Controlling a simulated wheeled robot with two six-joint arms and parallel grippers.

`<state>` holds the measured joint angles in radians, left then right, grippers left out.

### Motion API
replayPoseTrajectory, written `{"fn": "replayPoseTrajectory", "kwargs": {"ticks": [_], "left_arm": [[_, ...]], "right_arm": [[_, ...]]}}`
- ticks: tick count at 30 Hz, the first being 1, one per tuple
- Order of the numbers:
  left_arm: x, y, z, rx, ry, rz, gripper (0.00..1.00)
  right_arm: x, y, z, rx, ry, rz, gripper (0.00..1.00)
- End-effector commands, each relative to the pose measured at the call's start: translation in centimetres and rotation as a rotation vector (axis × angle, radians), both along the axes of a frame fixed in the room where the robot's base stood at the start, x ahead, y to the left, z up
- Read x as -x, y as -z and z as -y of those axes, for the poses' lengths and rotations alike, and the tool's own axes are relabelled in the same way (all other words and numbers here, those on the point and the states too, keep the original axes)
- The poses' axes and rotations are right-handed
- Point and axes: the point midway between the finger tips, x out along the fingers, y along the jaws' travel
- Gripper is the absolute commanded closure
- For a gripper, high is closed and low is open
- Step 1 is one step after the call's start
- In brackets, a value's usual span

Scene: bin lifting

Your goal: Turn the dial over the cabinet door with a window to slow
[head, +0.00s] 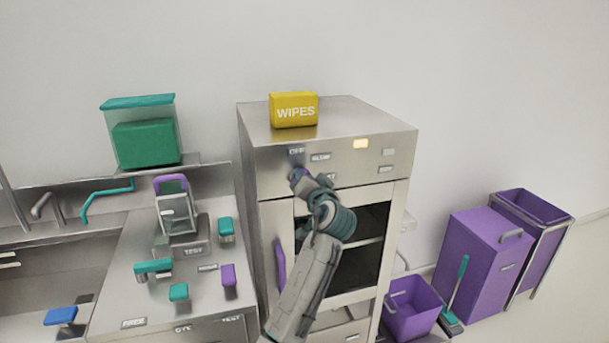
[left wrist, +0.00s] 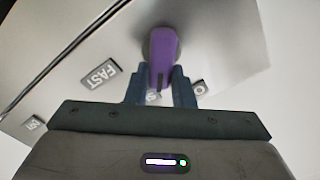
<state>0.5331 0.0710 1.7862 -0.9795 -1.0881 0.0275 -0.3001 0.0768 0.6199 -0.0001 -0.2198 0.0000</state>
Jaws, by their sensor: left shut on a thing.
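The steel cabinet (head: 275,190) has a control panel above its window door (head: 372,222). The purple dial (head: 297,173) sits on that panel, mostly covered by my left gripper (head: 300,177) in the head view. In the left wrist view the dial (left wrist: 164,48) is an elongated purple knob with my left fingertips (left wrist: 162,85) shut on its near end. A dark line on that end points down between the fingers, towards a partly hidden label starting with S (left wrist: 152,97). The FAST label (left wrist: 101,74) is to the left. My right gripper is in neither view.
A yellow wipes box (head: 294,110) stands on the cabinet top. A bench (head: 120,270) with small items stands left; purple bins (head: 480,265) stand right.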

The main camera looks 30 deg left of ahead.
Motion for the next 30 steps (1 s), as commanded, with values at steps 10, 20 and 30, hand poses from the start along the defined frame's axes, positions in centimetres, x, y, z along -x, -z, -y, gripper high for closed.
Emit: {"fn": "replayPoseTrajectory", "kwargs": {"ticks": [10,20,30], "left_arm": [[-0.2,0.14,0.17,-0.108,0.0,-0.127,1.0],[-0.23,0.25,0.19,-0.134,0.001,-0.156,1.0],[-0.23,0.26,0.2,-0.134,0.001,-0.155,0.67]], "right_arm": [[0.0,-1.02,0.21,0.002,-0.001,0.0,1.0],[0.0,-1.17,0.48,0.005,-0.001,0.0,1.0],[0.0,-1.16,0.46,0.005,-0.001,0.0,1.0]]}}
